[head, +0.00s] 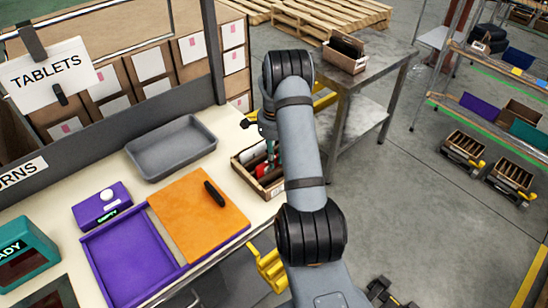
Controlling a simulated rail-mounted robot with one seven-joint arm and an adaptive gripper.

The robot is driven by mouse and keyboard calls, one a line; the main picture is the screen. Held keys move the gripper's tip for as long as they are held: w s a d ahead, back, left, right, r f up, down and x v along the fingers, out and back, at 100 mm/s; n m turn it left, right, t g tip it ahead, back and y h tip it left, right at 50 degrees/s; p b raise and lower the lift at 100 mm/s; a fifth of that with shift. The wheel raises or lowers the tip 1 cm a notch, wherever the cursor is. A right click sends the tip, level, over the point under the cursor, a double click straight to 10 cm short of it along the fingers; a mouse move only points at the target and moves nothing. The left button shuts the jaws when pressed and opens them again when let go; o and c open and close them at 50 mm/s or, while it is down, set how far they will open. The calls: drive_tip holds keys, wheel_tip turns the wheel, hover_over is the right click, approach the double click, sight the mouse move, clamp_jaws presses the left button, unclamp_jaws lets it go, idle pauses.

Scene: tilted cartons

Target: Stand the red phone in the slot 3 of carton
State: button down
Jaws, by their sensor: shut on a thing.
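The carton (272,190) stands at the right end of the cream table, partly behind my arm. It has slots with dividers. A whitish item (250,153) shows at its far left part. The red phone (262,168) shows as a small red patch at the carton, below my gripper (270,154). My gripper points down over the carton and is shut on the red phone. The fingertips are small and partly hidden by my arm. I cannot tell how deep the phone is or which slot it is at.
An orange mat (190,222) with a black object (215,194), a purple tray (115,265), a purple box (101,205) and an empty grey tray (171,148) lie left of the carton. A metal side table (385,68) holds another carton (345,62).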

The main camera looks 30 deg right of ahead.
drive_tip(key=shift+f+b, duration=0.35)
idle(0.6)
drive_tip(key=c, duration=1.5)
unclamp_jaws()
wheel_tip(320, 180, up, 12)
drive_tip(key=shift+r, duration=0.1)
wheel_tip(320, 180, up, 7)
drive_tip(key=p, duration=0.6)
